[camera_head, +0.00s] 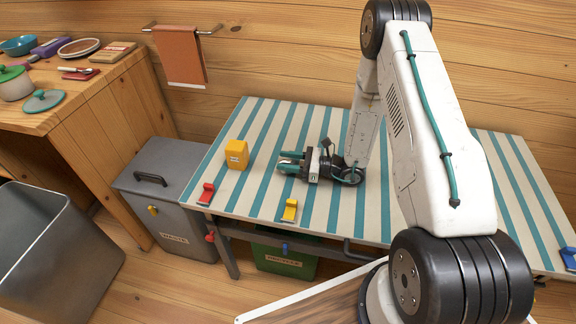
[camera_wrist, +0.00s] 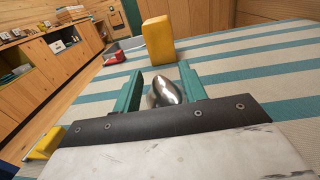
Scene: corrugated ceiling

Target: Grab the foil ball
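The foil ball (camera_wrist: 164,93) is a shiny silver, egg-like lump in the wrist view. It lies between the two teal fingers of my gripper (camera_wrist: 161,74), close to the palm. The fingers are apart on either side of it, with a small gap showing at the left finger; contact on the right is hard to judge. In the head view my gripper (camera_head: 280,162) is low over the striped table (camera_head: 262,121), pointing left. The ball is hardly visible there between the fingers.
A yellow block (camera_head: 237,154) stands beyond my fingertips; it also shows in the wrist view (camera_wrist: 158,41). A red clamp (camera_head: 206,194) and a yellow clamp (camera_head: 290,210) sit on the table's front edge. A grey bin (camera_head: 165,185) stands left of the table.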

